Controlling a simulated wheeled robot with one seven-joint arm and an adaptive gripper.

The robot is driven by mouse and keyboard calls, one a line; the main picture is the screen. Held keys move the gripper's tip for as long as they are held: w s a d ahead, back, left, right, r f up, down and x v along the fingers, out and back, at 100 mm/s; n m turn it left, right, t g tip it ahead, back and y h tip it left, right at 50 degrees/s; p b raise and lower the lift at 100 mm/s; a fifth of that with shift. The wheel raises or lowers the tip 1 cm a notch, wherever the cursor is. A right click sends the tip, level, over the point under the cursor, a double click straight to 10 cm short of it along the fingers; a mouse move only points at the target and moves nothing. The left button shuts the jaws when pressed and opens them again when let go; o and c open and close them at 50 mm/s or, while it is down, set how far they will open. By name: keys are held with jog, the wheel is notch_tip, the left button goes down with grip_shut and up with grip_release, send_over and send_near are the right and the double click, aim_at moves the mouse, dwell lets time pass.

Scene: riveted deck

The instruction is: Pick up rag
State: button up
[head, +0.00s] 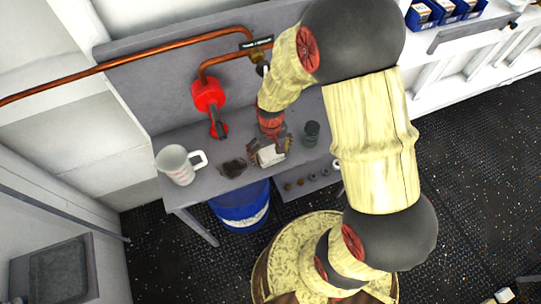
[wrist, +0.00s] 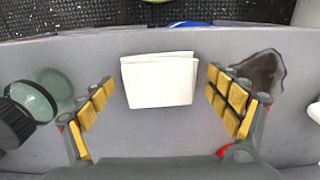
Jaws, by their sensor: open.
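The rag looks like a white folded cloth (wrist: 160,80) lying flat on the grey bench top (wrist: 150,140). It also shows in the head view (head: 270,157), partly covered by my gripper (head: 269,151). In the wrist view my gripper (wrist: 160,77) is open, with one yellow-padded finger to each side of the cloth. A small gap shows between the cloth and each finger. The fingers are not closed on it. I cannot tell the exact height of the fingertips above the bench.
A dark brown crumpled object (wrist: 261,71) lies just right of the right finger. In the head view, a white mug (head: 176,165) stands at the bench's left end, and a red valve (head: 208,94) hangs behind.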

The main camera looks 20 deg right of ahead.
jog(key=shift+r, duration=0.1)
jog(key=shift+c, duration=0.5)
jog(key=c, duration=1.1)
